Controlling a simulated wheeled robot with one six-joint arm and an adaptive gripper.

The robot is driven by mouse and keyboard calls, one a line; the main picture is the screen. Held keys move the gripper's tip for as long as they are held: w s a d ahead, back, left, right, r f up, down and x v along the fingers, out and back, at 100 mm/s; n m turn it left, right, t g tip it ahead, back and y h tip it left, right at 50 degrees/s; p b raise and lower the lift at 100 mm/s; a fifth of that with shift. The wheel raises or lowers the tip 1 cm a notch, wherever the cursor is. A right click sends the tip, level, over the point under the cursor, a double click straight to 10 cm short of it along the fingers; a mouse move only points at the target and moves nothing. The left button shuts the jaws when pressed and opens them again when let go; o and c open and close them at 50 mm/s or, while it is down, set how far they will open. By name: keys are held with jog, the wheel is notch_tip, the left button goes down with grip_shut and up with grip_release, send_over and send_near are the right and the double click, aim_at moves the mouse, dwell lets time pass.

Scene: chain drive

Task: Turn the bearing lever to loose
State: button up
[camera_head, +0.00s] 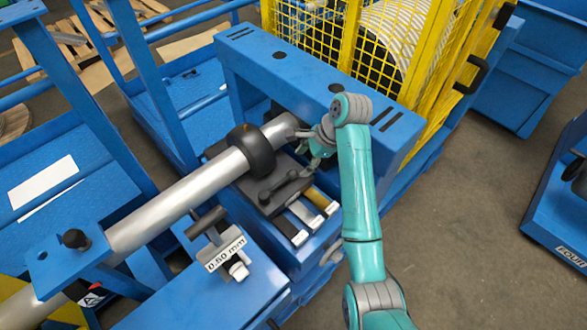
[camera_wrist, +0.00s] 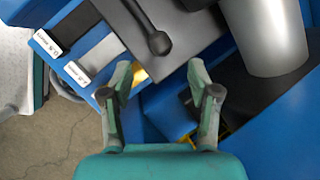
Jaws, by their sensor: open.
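The dark bearing lever (camera_head: 285,186), with a round knob at its end, lies on a dark plate on the blue machine frame. In the wrist view the lever's knob (camera_wrist: 158,43) shows just beyond my fingertips, roughly centred between them. My gripper (camera_head: 318,163) is above and right of the lever in the head view, and looks apart from it. In the wrist view my gripper (camera_wrist: 160,72) is open, with nothing between its fingers.
A silver shaft (camera_head: 175,207) with a black collar (camera_head: 252,151) runs beside the lever. A yellow mesh guard (camera_head: 345,38) stands behind. A sign reading 0.50 mm (camera_head: 225,254) is at the front. Open floor lies to the right.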

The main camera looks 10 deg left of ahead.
aim_at(294, 172)
jog(key=x, duration=0.8)
grip_shut()
